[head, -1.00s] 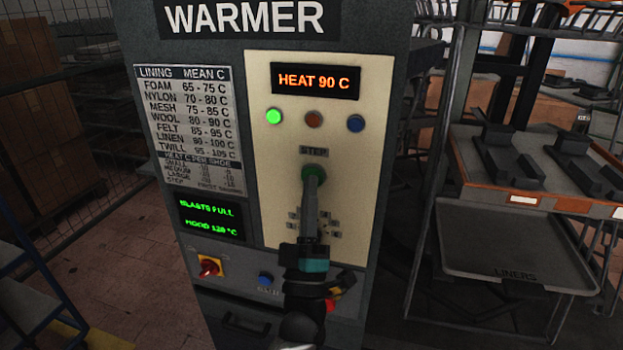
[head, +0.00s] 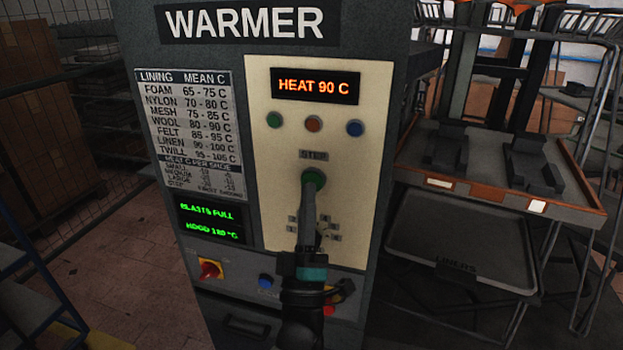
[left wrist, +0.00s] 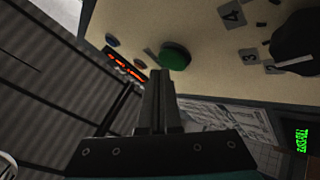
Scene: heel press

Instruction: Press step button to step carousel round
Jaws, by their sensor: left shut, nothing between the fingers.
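The green step button (head: 314,179) sits under the word STEP on the cream panel (head: 362,180) of the warmer. My left gripper (head: 310,196) is shut and empty, its fingers pointing up the panel with the tips at the lower edge of the button in the head view. In the left wrist view the button (left wrist: 174,55) is just beyond the fingertips (left wrist: 160,76) and slightly right of them. I cannot tell whether they touch. The fingers hide part of the dial marks below. My right gripper is not in view.
Above are the HEAT 90 C display (head: 315,86) and green (head: 274,120), orange (head: 313,123) and blue (head: 355,128) lamps. A red and yellow switch (head: 210,270) and blue button (head: 265,281) are low on the warmer. A rack with dark shoe-like blocks (head: 535,162) stands right.

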